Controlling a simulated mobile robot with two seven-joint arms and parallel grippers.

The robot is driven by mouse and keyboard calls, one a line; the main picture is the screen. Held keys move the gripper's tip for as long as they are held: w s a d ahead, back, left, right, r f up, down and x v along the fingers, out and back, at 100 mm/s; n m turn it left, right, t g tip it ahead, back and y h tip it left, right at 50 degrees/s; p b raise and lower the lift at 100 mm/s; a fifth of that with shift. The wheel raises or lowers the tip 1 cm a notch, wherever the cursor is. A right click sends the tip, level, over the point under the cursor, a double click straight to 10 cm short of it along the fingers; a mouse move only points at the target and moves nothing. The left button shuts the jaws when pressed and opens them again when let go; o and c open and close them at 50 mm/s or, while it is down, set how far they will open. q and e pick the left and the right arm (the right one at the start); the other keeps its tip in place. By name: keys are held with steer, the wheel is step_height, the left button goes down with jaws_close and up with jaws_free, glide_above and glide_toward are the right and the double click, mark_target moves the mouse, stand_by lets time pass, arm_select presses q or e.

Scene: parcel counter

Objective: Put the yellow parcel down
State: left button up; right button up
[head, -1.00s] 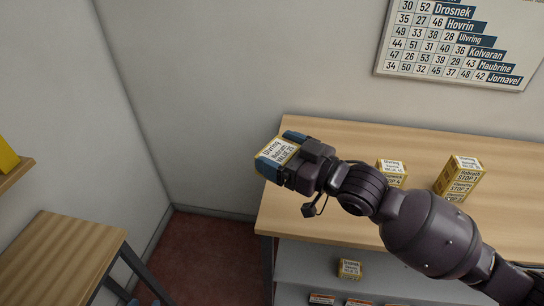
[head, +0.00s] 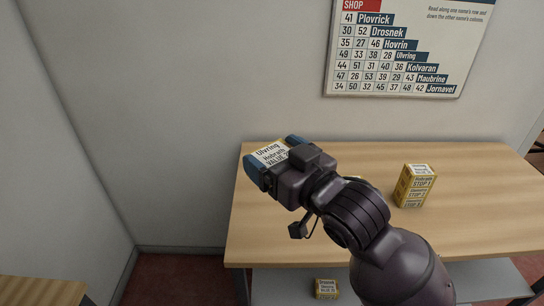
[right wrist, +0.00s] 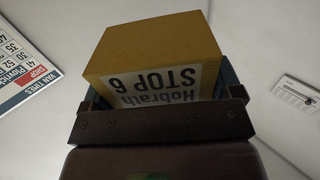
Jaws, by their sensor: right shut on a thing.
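The yellow parcel (head: 272,153) carries a white label reading Ulvring, Hobrath and VALUE with a number partly hidden. My right gripper (head: 271,160) is shut on it, with a blue finger on each side. In the head view, parcel and gripper show over the far left part of the wooden counter (head: 310,240); I cannot tell how high above it they are. In the right wrist view the parcel (right wrist: 155,48) fills the jaws (right wrist: 158,95), and a label on it reads Hobrath STOP 6. My left gripper is not in view.
A yellow parcel marked STOP 1 (head: 416,186) stands upright on the counter, right of my arm. Another parcel is mostly hidden behind my wrist. A small parcel (head: 326,288) sits on the lower shelf. A number chart (head: 405,50) hangs on the wall. The counter's front left is clear.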

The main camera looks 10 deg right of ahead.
steer(key=f+n+g+y, duration=0.1)
steer(key=y, duration=0.1)
steer(key=w+a+f+n+g+y, duration=0.1)
steer(key=n+g+y, duration=0.1)
steer(key=f+n+g+y, duration=0.1)
steer(key=f+y, duration=0.1)
steer(key=shift+w+a+f+n+g, duration=0.1)
steer(key=shift+w+a+n+g, duration=0.1)
steer(key=shift+a+n+g, duration=0.15)
steer(key=w+a+f+n+g+y, duration=0.2)
steer(key=f+n+g, duration=0.4)
steer(key=g, duration=0.4)
steer(key=shift+a+f+n+y, duration=0.3)
steer(key=shift+a+n+y, duration=0.45)
steer(key=shift+y, duration=0.45)
steer(key=shift+g, duration=0.25)
